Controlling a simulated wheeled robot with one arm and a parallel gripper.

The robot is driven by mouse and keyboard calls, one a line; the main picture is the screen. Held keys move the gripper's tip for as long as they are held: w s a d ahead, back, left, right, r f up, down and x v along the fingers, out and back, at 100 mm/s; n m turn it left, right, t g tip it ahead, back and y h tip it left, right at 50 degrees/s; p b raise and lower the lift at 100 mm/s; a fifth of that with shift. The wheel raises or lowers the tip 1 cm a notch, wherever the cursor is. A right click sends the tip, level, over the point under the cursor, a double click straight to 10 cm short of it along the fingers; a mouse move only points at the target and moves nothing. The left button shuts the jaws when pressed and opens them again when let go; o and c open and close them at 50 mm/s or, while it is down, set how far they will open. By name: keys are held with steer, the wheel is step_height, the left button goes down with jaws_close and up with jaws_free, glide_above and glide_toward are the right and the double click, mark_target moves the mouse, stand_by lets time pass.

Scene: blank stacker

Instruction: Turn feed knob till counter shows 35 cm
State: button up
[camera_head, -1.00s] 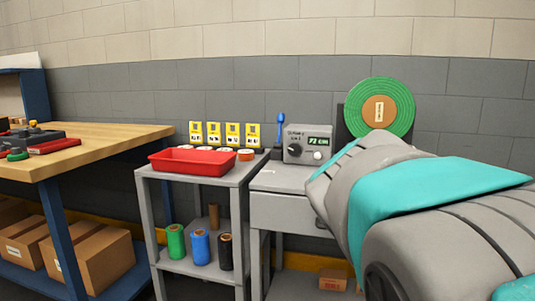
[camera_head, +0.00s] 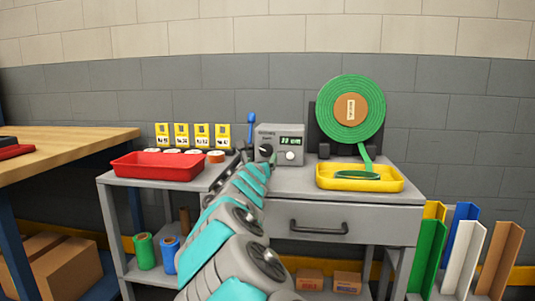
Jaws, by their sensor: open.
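The grey feed unit (camera_head: 279,143) stands on the grey cabinet, with a small green counter (camera_head: 291,141) on its front. The counter's digits are too small to read surely; they look like 33 cm. A dark knob (camera_head: 266,149) sits on the left of the front and a pale round knob (camera_head: 290,155) below the counter. My gripper (camera_head: 269,159) is at the far end of my arm, close to the unit's lower left front. It is small and partly hidden by the arm, so contact with a knob cannot be told.
A green roll (camera_head: 372,105) feeds a strip into a yellow tray (camera_head: 400,184) at right. A red tray (camera_head: 158,172), tape rolls and yellow cards stand at left. A blue-topped lever (camera_head: 251,120) is beside the unit. Coloured profiles (camera_head: 463,245) stand at lower right.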

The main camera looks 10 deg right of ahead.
mark_target(266, 152)
steer(key=shift+w+d+r, duration=0.15)
steer(key=shift+w+d, duration=0.05)
steer(key=shift+w, duration=0.4)
steer(key=shift+p+x, duration=0.9)
steer(key=shift+x, duration=2.2)
steer(key=shift+d, duration=0.1)
steer(key=c, duration=1.4)
steer(key=shift+m+b, duration=0.3)
steer(key=shift+m, duration=0.2)
